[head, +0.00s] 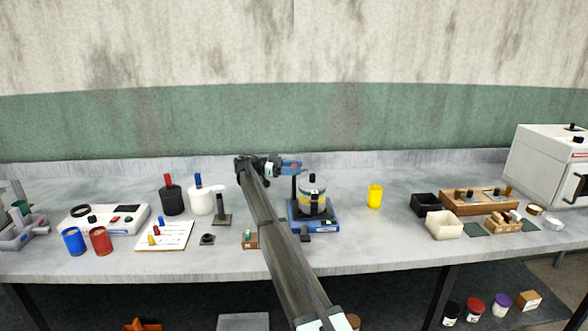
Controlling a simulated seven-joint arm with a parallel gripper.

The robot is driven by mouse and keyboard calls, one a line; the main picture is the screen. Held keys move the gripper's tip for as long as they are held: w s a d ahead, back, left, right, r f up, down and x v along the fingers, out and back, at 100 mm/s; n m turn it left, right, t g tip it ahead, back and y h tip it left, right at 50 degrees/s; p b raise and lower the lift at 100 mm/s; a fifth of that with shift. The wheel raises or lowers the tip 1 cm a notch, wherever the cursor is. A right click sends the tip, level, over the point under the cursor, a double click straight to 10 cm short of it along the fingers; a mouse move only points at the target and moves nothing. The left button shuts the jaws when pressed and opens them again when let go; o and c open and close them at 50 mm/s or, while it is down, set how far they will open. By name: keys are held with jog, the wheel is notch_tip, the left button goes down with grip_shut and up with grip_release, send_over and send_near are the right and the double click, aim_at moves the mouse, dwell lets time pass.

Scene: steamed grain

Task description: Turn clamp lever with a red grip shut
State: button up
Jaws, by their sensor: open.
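A small blue part with a red patch (291,166) sits at the top of a dark post on a blue-based apparatus (330,227). The red patch may be the clamp lever's grip, but it is too small to tell, and so is the lever's angle. A grey and yellow lidded pot (313,198) stands upright on the blue base. My gripper (279,167) is open, just left of the blue part and at about its height in the picture. I cannot tell whether they touch. My arm crosses the bench in front and hides part of it.
A yellow cup (375,196) stands right of the apparatus. Boxes (443,226) and a white cabinet (550,165) are farther right. Bench around the yellow cup is clear.

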aim_at(294, 165)
notch_tip(294, 165, up, 10)
dwell(0.6)
jog(key=shift+o, duration=0.2)
